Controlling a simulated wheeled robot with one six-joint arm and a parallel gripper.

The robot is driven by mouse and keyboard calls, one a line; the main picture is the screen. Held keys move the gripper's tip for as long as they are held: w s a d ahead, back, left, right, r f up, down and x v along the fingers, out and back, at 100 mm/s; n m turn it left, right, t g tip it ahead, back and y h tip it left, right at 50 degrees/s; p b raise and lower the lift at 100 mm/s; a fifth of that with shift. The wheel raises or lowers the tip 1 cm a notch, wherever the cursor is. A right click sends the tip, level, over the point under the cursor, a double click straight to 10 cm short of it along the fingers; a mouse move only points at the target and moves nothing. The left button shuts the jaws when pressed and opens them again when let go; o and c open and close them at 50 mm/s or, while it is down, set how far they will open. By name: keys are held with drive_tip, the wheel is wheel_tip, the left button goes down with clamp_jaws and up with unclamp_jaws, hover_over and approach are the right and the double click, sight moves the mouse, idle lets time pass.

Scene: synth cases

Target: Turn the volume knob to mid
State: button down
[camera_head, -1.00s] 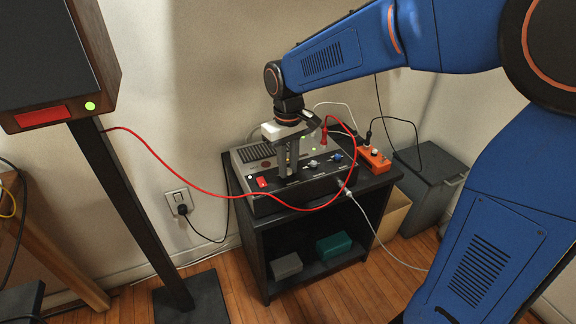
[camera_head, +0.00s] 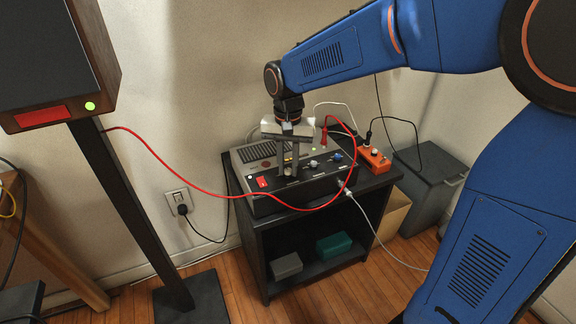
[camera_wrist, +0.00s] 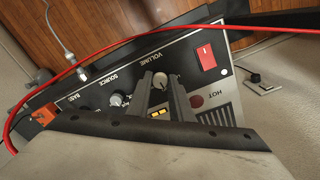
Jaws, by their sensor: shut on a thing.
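The volume knob (camera_wrist: 160,81) is a small grey knob beside the printed word VOLUME on the amplifier's dark front panel. My gripper (camera_wrist: 159,79) is shut on it, one finger on each side in the wrist view. The knob's pointer mark is too small to read. The source knob (camera_wrist: 117,100) stands beside it, and a blue knob (camera_head: 337,156) sits farther right in the head view.
A red switch (camera_head: 262,182) is left of my gripper. A red cable (camera_head: 225,195) loops across the amplifier's front. An orange box (camera_head: 374,158) stands at right on the black cabinet (camera_head: 258,245). A speaker (camera_head: 60,60) on a stand is at left.

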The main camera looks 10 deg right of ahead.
sight(288, 170)
drive_tip(key=shift+m, duration=0.4)
drive_tip(key=c, duration=1.6)
unclamp_jaws()
drive_tip(key=shift+r, duration=0.1)
wheel_tip(288, 170, up, 17)
drive_tip(key=shift+r, duration=0.15)
